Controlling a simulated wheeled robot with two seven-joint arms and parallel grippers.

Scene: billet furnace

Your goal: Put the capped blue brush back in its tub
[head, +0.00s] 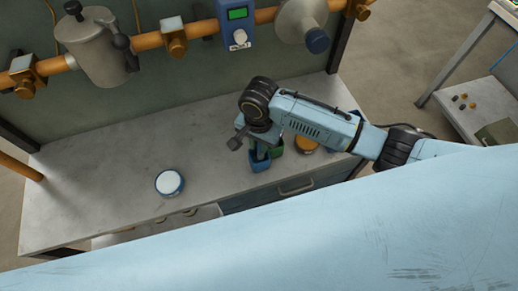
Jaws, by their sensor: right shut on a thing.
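My right gripper (250,145) hangs over the workbench, pointing down at a small blue tub (260,166) near the front edge. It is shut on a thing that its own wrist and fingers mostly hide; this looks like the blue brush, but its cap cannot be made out. The lower end of what is held is at the mouth of the blue tub; whether it is inside or just above cannot be told. A green tub (276,147) stands right beside the blue one, partly behind my arm. My left gripper is not in view.
A round blue tin with a white top (170,182) stands left on the workbench (110,170). An orange-topped round container (304,145) is partly behind my right arm. A pipe (150,41) with fittings crosses the back. The bench's left and middle are mostly clear.

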